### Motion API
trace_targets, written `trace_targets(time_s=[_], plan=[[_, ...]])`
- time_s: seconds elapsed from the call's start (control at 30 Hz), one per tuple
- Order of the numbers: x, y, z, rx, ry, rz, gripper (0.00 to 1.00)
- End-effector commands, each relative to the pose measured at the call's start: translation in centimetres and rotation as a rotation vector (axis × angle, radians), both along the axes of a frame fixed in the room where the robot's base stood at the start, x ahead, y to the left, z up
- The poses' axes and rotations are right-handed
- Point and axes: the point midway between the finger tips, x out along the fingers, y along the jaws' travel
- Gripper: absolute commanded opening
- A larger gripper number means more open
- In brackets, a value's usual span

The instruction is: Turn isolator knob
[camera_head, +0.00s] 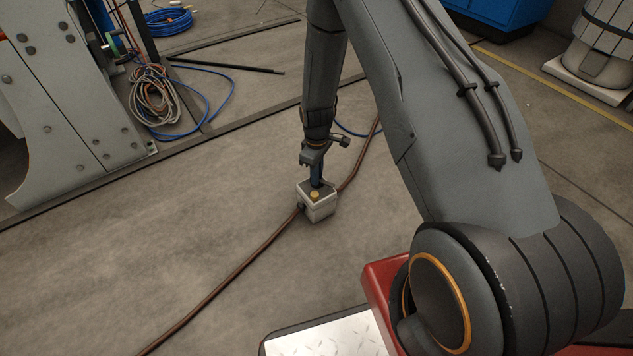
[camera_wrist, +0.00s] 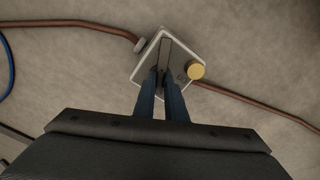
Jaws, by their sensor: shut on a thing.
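A small pale isolator box (camera_head: 321,208) sits on the concrete floor, with a brown cable running out on both sides. In the wrist view the box (camera_wrist: 184,52) shows from above, with a long grey bar-shaped knob (camera_wrist: 165,48) on its face. A yellow button (camera_wrist: 196,70) stands near one corner of the box; it also shows in the head view (camera_head: 314,195). My gripper (camera_wrist: 162,78) points down at the box, its blue fingers shut on the near part of the knob. In the head view the fingers hide the knob.
The brown cable (camera_head: 222,285) lies across the floor. Coiled cables (camera_head: 155,97) and a blue hose (camera_head: 170,20) lie at the left back, beside a large grey machine (camera_head: 65,90). A blue cabinet (camera_head: 500,12) stands at the back right. The floor around the box is mostly clear.

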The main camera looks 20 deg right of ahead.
Motion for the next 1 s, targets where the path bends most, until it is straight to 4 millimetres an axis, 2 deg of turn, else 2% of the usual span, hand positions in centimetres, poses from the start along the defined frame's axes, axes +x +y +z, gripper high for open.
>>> trace_targets(time_s=[0.3, 0.6, 1.0], plan=[[0.19, 0.04, 0.08, 0.0, -0.004, 0.018, 0.0], [0.13, 0.04, 0.13, -0.001, -0.004, 0.265, 0.0], [0.17, 0.04, 0.1, 0.0, -0.004, 0.32, 0.0]])
